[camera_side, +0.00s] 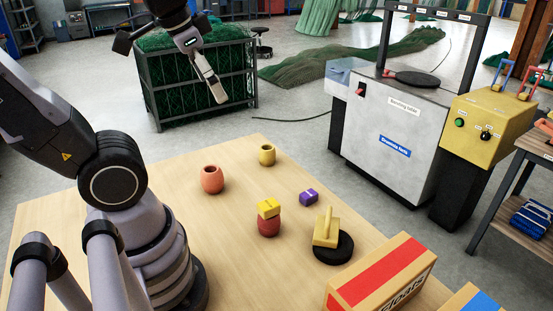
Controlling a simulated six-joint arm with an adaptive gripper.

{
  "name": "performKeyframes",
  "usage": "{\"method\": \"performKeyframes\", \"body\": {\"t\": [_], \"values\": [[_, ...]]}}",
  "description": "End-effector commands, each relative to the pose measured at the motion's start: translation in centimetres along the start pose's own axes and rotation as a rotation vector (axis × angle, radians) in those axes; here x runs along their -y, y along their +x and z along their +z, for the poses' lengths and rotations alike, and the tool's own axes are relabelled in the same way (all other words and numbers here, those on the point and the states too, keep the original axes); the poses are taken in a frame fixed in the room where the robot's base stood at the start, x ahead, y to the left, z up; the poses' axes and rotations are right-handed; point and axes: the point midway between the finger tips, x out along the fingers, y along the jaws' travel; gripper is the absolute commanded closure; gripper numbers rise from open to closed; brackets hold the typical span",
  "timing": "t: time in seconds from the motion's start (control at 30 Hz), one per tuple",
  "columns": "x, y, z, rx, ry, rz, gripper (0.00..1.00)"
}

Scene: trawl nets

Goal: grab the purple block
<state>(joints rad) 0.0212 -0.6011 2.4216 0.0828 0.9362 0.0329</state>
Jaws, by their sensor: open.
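The purple block (309,197) is small and lies on the wooden table (220,150), right of the middle. It stands apart from the things around it. My gripper (217,92) is high in the upper left of the view, in front of the net cage and well above the table. It is open and empty. It is far from the purple block, up and to the left of it in the picture. Nothing hides the block.
An orange pot (212,180) and a yellow pot (267,155) stand behind the block. A red pot (269,227) has a yellow block (268,208) on top. A yellow piece (326,232) rests on a black disc (345,247). A cardboard box (383,275) stands at the front right.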

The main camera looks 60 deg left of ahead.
Motion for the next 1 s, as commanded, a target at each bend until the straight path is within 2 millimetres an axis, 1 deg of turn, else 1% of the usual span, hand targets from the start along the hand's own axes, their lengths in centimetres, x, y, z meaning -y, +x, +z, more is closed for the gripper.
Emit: {"method": "performKeyframes", "body": {"t": [0.03, 0.17, 0.27, 0.3, 0.37, 0.47, 0.5, 0.57, 0.6, 0.67, 0.7, 0.77, 0.8, 0.87, 0.9, 1.0], "values": [[0.5, 0.8, -1.3, 0.063, 0.056, -0.023, 0.15], [1.8, 3.3, -4.9, 0.224, 0.225, -0.095, 0.15], [2.7, 5.9, -7.5, 0.348, 0.362, -0.149, 0.15], [3.0, 7.1, -8.6, 0.396, 0.416, -0.169, 0.15], [3.4, 9.1, -10.1, 0.469, 0.500, -0.200, 0.15], [3.7, 12.8, -12.3, 0.589, 0.641, -0.249, 0.15], [3.8, 14.4, -13.0, 0.637, 0.698, -0.268, 0.15], [3.9, 17.0, -14.1, 0.707, 0.784, -0.297, 0.15], [3.9, 18.9, -14.7, 0.754, 0.841, -0.315, 0.15], [3.8, 21.7, -15.4, 0.822, 0.929, -0.344, 0.15], [3.7, 23.6, -15.7, 0.868, 0.986, -0.363, 0.15], [3.5, 26.6, -16.1, 0.935, 1.074, -0.391, 0.15], [3.3, 28.5, -16.2, 0.978, 1.130, -0.410, 0.15], [3.1, 31.2, -16.2, 1.036, 1.209, -0.437, 0.15], [2.9, 32.9, -16.1, 1.070, 1.258, -0.452, 0.15], [2.5, 36.3, -15.6, 1.140, 1.355, -0.486, 0.15]]}}
